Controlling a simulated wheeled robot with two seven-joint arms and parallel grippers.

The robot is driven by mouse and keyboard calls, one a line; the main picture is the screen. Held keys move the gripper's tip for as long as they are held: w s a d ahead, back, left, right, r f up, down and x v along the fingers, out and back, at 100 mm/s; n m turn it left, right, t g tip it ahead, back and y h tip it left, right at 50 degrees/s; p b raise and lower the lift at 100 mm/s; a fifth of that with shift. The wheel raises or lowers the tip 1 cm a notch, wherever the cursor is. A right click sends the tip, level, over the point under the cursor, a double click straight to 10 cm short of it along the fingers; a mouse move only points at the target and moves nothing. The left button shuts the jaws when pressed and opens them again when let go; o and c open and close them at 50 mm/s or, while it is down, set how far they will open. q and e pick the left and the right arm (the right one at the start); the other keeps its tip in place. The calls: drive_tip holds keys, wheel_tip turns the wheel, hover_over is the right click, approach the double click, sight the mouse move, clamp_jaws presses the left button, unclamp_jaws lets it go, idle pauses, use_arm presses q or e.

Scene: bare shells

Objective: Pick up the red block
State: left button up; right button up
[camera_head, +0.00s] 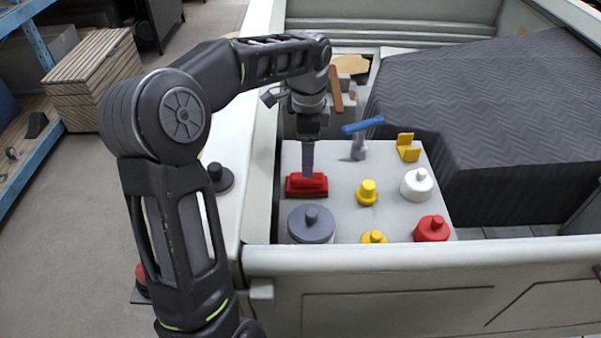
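The red block (306,186) lies on the light grey board at the left side, near its edge. It has a raised middle part on a wider base. My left gripper (308,172) points straight down over the block, and its finger reaches the block's top. The fingers show edge-on as one dark strip, so I cannot tell whether they are open or shut on the block. The block appears to rest on the board. My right gripper is not in view.
The grey board (340,205) also bears a blue-grey knobbed cylinder (311,226), yellow pieces (367,193), a white knobbed piece (416,185), a red knobbed piece (431,229) and a blue-handled piece (361,127). Bin walls (420,259) surround it. A dark box (490,100) stands right.

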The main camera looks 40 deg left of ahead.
sight(307, 183)
use_arm(q)
drive_tip(key=shift+s+d+r, duration=0.15)
drive_tip(key=shift+d+r, duration=0.05)
drive_tip(key=shift+d, duration=0.15)
wheel_tip(307, 183, down, 2)
drive_tip(key=shift+a, duration=0.15)
drive_tip(key=shift+f, duration=0.35)
drive_tip(key=shift+f, duration=0.1)
drive_tip(key=shift+f+p, duration=0.25)
drive_tip(key=shift+p, duration=0.2)
wheel_tip(307, 183, down, 4)
drive_tip(key=shift+s+r+p, duration=0.1)
drive_tip(key=shift+r+p, duration=0.15)
drive_tip(key=shift+p, duration=0.4)
drive_tip(key=shift+f, duration=0.55)
